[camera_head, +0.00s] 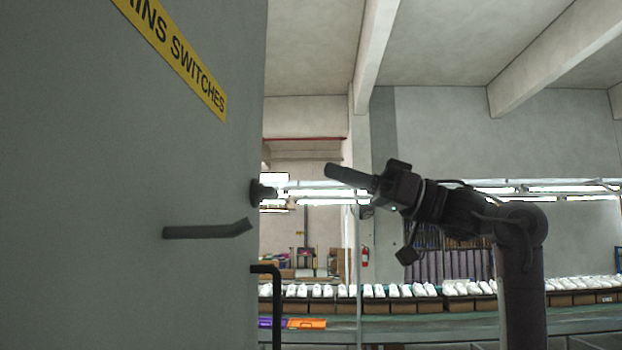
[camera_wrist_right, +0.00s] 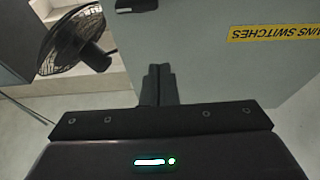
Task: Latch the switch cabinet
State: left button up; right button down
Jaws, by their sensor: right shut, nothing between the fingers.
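The grey switch cabinet (camera_head: 110,140) fills the left of the head view, with a yellow "MAINS SWITCHES" label (camera_head: 180,55). A dark lever handle (camera_head: 205,231) sticks out from its face, nearly level, its right end bent up. A dark round knob (camera_head: 262,192) sits at the right edge. A black bar (camera_head: 274,300) hangs lower at that edge. My right gripper (camera_head: 330,172) is shut and empty, right of the edge, apart from the lever. In the right wrist view its fingers (camera_wrist_right: 158,72) point towards the cabinet (camera_wrist_right: 200,60). I cannot tell whether the door is fully closed. My left gripper is out of view.
A conveyor (camera_head: 420,330) with several white shoes runs across the background. A fire extinguisher (camera_head: 364,256) is on a far column. A black fan (camera_wrist_right: 72,42) stands at the left in the wrist view. Open space surrounds my right gripper.

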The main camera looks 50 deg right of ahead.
aim_at(253, 199)
jog(key=w+a, duration=0.2)
jog(key=w+a+p, duration=0.1)
jog(key=w+a, duration=0.1)
jog(key=w, duration=0.1)
jog(key=w+a, duration=0.2)
jog(key=shift+w+r, duration=0.15)
jog(key=shift+r, duration=0.2)
jog(key=shift+d+f, duration=0.25)
jog(key=shift+f, duration=0.6)
jog(key=shift+a, duration=0.1)
jog(key=shift+s+a, duration=0.1)
jog(key=shift+s, duration=0.1)
